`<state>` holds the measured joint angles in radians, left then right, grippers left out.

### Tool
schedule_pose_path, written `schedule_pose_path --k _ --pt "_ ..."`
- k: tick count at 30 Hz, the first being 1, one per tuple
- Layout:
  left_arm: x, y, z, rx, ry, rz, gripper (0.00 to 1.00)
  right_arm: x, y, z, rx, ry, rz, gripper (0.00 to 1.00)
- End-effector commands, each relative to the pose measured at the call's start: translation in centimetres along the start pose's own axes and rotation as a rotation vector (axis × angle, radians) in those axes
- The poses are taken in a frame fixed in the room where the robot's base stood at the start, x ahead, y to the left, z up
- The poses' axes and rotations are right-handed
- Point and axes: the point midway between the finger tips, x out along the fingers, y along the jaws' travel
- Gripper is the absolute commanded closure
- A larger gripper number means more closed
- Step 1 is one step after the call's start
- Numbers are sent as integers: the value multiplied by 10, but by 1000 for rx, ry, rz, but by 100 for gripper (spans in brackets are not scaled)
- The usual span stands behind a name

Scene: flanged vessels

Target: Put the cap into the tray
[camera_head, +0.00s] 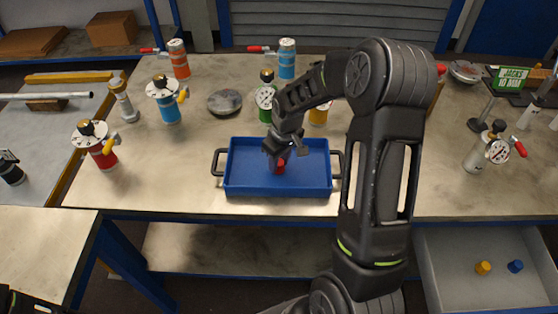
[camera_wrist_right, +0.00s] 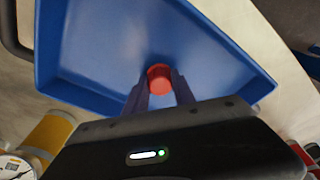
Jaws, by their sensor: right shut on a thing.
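A red cap (camera_head: 280,166) is between the fingers of my right gripper (camera_head: 277,158), over the inside of the blue tray (camera_head: 240,185) on the table. In the right wrist view the red cap (camera_wrist_right: 159,79) sits between the two dark fingertips (camera_wrist_right: 160,88), with the floor of the blue tray (camera_wrist_right: 95,50) behind it. The right gripper is shut on the cap. I cannot tell whether the cap touches the tray floor. My left gripper is not in view; only a dark bit of my own body shows at the lower left corner.
Flanged vessels stand around the tray: a red one (camera_head: 103,155), a blue one (camera_head: 168,110) and a green one (camera_head: 265,113). A round grey disc (camera_head: 224,102) lies behind the tray. An open drawer (camera_head: 460,285) at lower right holds a yellow cap (camera_head: 483,268) and a blue cap (camera_head: 515,266).

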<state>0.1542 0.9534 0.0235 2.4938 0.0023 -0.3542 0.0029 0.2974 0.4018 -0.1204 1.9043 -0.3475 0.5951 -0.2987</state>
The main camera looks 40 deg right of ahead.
Motion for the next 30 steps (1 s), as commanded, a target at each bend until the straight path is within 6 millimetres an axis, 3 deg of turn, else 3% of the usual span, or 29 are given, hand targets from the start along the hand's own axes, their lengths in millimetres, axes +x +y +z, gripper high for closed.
schedule_pose_path --k 3,4,12,23,30 --pt "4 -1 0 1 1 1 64 4 0 0 0 0 0 100" --pt "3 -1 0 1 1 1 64 4 0 0 0 0 0 69" --pt "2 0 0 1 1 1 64 2 0 0 0 0 0 48" --pt "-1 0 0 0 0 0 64 -3 0 -1 0 1 0 48" --pt "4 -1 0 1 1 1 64 -36 0 -1 1 5 2 48"
